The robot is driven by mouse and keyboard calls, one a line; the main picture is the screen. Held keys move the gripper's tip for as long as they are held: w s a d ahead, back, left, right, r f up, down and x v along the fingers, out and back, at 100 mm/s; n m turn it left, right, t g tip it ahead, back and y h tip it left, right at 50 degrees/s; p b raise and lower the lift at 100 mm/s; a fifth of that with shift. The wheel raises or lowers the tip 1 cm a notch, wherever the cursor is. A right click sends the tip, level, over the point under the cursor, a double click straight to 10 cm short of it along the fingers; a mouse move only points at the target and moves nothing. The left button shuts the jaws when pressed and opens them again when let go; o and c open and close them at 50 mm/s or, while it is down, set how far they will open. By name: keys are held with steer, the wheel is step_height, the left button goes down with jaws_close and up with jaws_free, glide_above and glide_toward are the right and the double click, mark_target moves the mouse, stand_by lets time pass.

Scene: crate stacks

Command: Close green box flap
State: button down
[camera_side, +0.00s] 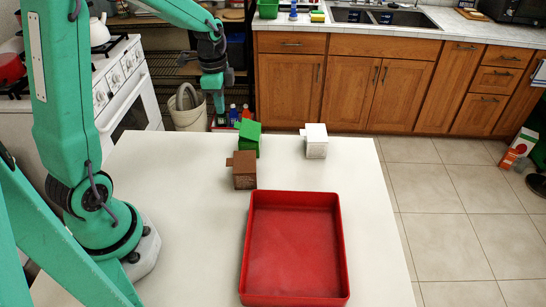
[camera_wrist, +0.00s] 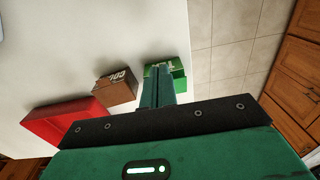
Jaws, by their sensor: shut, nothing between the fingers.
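The green box (camera_side: 247,148) stands near the far edge of the white table. Its bright green top panel (camera_side: 250,131) looks tilted; I cannot tell exactly how far the flap is open. The green box also shows in the wrist view (camera_wrist: 178,68), partly hidden behind my fingers. My gripper (camera_side: 219,108) hangs pointing down, just left of and beyond the green box in the side view. Its fingers (camera_wrist: 158,84) are together with nothing between them. I cannot tell whether they touch the box.
A brown box (camera_side: 244,174) stands close in front of the green box. A white box (camera_side: 316,146) stands to the right. A red tray (camera_side: 342,245) lies nearer the front. The table between the green and white boxes is clear.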

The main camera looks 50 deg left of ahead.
steer(key=shift+s+a, duration=1.3)
steer(key=shift+s, duration=0.05)
steer(key=shift+w, duration=0.1)
steer(key=w+d+r+m+g, duration=0.2)
steer(key=w+r+m, duration=0.3)
steer(key=m, duration=0.4)
steer(key=w+d+r+m+g+h, duration=0.1)
steer(key=w+d+r+m+g, duration=0.1)
steer(key=m, duration=0.7)
steer(key=w+d+r, duration=0.1)
steer(key=w+r, duration=0.1)
steer(key=w, duration=0.1)
steer(key=shift+r, duration=0.35)
steer(key=shift+d+f, duration=0.1)
steer(key=shift+f, duration=0.05)
glide_above(237, 125)
steer(key=w, duration=0.1)
steer(key=f, duration=1.1)
steer(key=shift+w+f, duration=0.2)
steer(key=shift+f, duration=0.05)
steer(key=shift+x, duration=0.75)
